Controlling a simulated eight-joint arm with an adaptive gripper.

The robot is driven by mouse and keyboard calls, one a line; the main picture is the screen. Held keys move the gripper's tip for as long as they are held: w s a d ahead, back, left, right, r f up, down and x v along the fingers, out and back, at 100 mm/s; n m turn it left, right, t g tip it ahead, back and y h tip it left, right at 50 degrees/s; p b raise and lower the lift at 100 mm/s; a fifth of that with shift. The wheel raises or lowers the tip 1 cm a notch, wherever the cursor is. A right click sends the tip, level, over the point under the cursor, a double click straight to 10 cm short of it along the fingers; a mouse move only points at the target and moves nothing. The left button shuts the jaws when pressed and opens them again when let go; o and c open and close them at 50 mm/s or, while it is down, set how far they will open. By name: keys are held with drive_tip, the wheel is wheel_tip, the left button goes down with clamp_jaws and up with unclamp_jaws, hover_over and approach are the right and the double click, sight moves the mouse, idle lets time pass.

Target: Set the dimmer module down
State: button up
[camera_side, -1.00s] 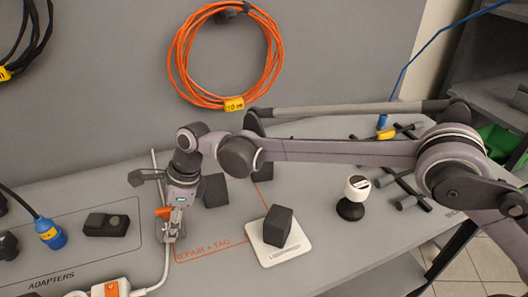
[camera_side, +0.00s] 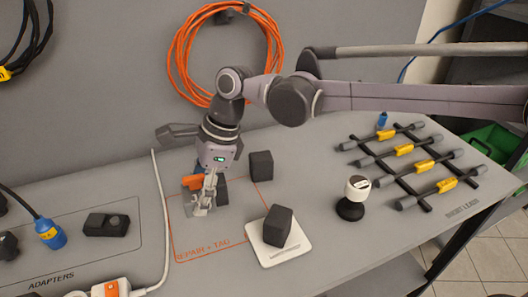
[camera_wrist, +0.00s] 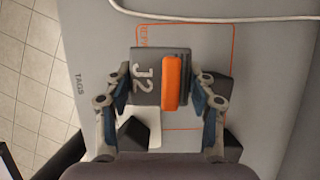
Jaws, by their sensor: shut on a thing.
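My gripper (camera_side: 205,197) is shut on the dimmer module, a dark grey block marked J2 (camera_wrist: 145,72) with an orange bar on its face. In the wrist view the module sits between the two fingers (camera_wrist: 163,98). In the side view its orange part (camera_side: 193,181) shows at the fingers, and the rest is mostly hidden. The module is over the left part of the orange-outlined REPAIR + TAG area (camera_side: 200,247). I cannot tell whether it touches the bench.
A dark block (camera_side: 261,165) stands at the outline's back right. Another dark block (camera_side: 278,226) sits on a white plate (camera_side: 267,257) at its front right. A white cable (camera_side: 163,215) runs along the left. A white-topped puck (camera_side: 357,187) and a lead rack (camera_side: 410,162) are farther right.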

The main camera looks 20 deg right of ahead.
drive_tip(key=s+d, duration=0.6)
drive_tip(key=d, duration=0.1)
drive_tip(key=shift+n, duration=0.3)
drive_tip(key=s+a+f, duration=0.1)
drive_tip(key=a+f, duration=0.1)
drive_tip(key=a, duration=0.1)
drive_tip(key=s+a+f, duration=0.1)
drive_tip(key=a+f, duration=0.1)
drive_tip(key=a, duration=0.2)
drive_tip(key=s+a+f, duration=0.2)
drive_tip(key=a+f, duration=0.1)
drive_tip(key=shift+a+f, duration=0.1)
drive_tip(key=shift+a, duration=0.05)
drive_tip(key=shift+f, duration=2.05)
drive_tip(key=shift+f, duration=0.1)
drive_tip(key=o, duration=1.4)
